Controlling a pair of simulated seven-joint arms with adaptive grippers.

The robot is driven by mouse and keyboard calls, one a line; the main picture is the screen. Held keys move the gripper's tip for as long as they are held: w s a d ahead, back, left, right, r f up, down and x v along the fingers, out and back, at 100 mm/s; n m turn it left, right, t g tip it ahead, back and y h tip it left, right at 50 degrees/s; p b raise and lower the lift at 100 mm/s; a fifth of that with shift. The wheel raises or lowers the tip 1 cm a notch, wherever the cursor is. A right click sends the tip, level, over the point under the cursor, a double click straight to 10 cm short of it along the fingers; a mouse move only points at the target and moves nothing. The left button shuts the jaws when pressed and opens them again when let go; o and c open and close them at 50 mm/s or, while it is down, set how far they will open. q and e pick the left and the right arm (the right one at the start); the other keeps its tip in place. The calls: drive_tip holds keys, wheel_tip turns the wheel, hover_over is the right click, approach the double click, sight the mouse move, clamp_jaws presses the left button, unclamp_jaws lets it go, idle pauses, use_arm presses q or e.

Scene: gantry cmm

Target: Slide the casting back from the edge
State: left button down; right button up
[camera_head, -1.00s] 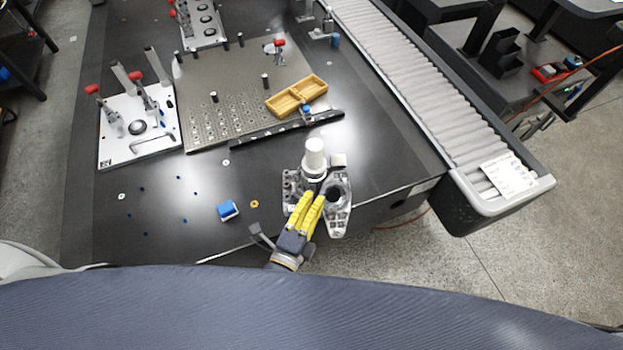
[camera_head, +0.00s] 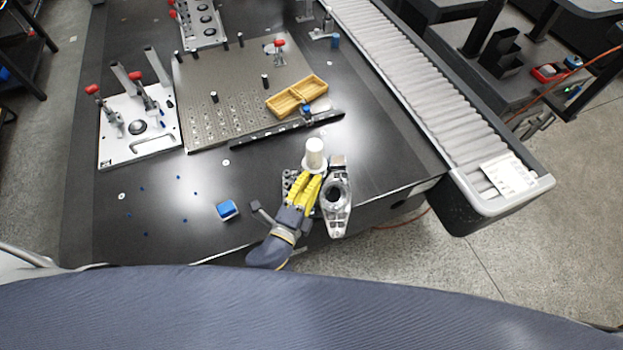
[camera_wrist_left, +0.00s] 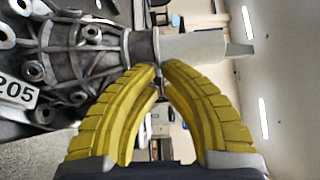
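The casting (camera_head: 335,198) is a grey metal part with bores, lying at the table's near edge; its near end reaches past the edge line in the head view. A pale cylinder (camera_head: 314,153) rises from its far side. In the left wrist view the casting (camera_wrist_left: 88,52) fills the upper left, with a "205" label. My left gripper (camera_head: 316,175) has yellow fingers low against the casting, just on the near side of the cylinder. The fingertips (camera_wrist_left: 161,66) almost meet, with nothing visible held between them. They are close to the casting's neck; contact is unclear. My right gripper is not in view.
A blue block (camera_head: 228,210) sits left of the casting. Behind are a black bar (camera_head: 270,133), a perforated plate (camera_head: 230,100) with a yellow tray (camera_head: 283,104), and a clamp fixture (camera_head: 140,140). A roller conveyor (camera_head: 430,100) runs along the right.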

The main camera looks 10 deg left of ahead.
use_arm(q)
drive_tip(key=w+a, duration=0.5)
drive_tip(key=w, duration=0.6)
drive_tip(key=shift+a, duration=0.35)
drive_tip(key=shift+s, duration=0.1)
